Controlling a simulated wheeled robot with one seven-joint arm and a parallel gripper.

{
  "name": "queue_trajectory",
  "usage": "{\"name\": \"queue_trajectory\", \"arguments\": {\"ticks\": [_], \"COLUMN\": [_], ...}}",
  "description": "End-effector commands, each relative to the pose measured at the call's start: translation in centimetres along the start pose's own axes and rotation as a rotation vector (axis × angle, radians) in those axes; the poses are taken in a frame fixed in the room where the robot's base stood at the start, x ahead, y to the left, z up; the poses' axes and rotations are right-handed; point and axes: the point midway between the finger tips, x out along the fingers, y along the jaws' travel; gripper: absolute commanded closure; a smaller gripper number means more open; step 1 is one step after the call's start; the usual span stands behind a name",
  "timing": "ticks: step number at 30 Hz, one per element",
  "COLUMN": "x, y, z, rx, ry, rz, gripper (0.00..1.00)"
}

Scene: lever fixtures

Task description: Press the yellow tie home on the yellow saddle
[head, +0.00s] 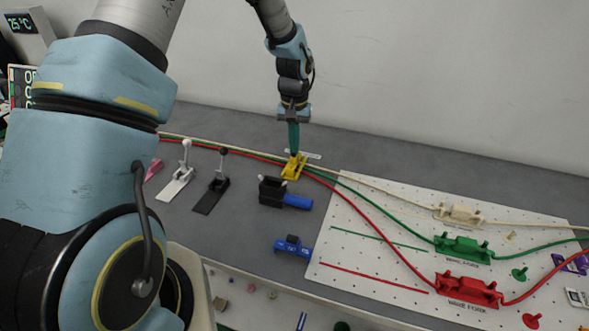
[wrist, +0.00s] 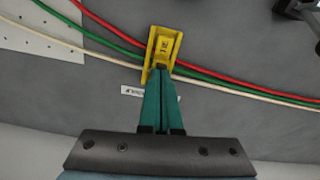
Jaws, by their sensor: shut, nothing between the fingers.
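The yellow saddle (head: 292,172) stands on the grey bench, with the red, green and white cables passing at it. In the wrist view the yellow saddle (wrist: 163,45) shows from above, a yellow frame with a darker marked part inside. I cannot tell the yellow tie apart from the saddle. My gripper (head: 295,152) points down over the saddle's far end, its green fingers shut and empty. In the wrist view the fingertips (wrist: 161,69) are at the saddle's near edge and hide part of it. I cannot tell whether they touch it.
A black block with a blue handle (head: 285,195) and a blue clamp (head: 292,246) lie nearby. A white lever (head: 177,180) and a black lever (head: 213,188) stand left. A white pegboard (head: 370,220) with white, green and red holders lies right. A small label (wrist: 133,91) lies beside the fingers.

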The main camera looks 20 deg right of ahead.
Motion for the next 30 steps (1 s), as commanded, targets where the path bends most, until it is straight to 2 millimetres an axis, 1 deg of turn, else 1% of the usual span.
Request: {"name": "queue_trajectory", "arguments": {"ticks": [9, 13, 17, 25, 30], "x": [0.7, 0.5, -0.4, -3.0, -3.6], "y": [0.0, 0.0, 0.0, 0.0, 0.0], "z": [0.0, 0.0, 0.0, 0.0, 0.0], "rx": [0.0, 0.0, 0.0, 0.0, 0.0], "ry": [0.0, 0.0, 0.001, 0.0, 0.0], "rz": [0.0, 0.0, 0.0, 0.0, 0.0], "gripper": [1.0, 1.0, 1.0, 1.0, 1.0]}}
